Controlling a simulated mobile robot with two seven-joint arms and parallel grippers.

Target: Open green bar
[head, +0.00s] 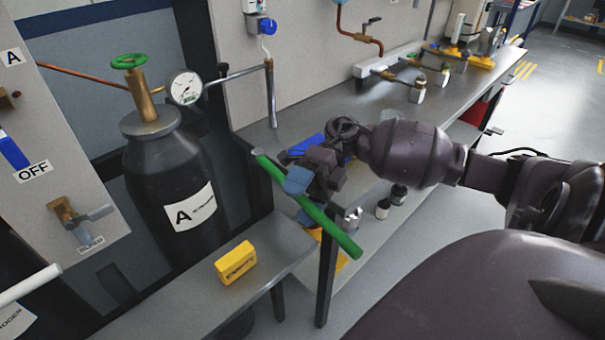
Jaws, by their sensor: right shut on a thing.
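The green bar (333,229) is a long round rod that slants from upper left to lower right in the middle of the head view. My right gripper (299,181) comes in from the right and is shut on the bar's upper-left part. The gripper hides a short stretch of the bar. Both ends of the bar stick out past the gripper. What the bar is fixed to is hard to make out. My left gripper is not in view.
A black gas cylinder (165,160) with a green valve wheel and gauge (186,87) stands at left. A yellow box (236,262) sits on the near metal bench (180,310).

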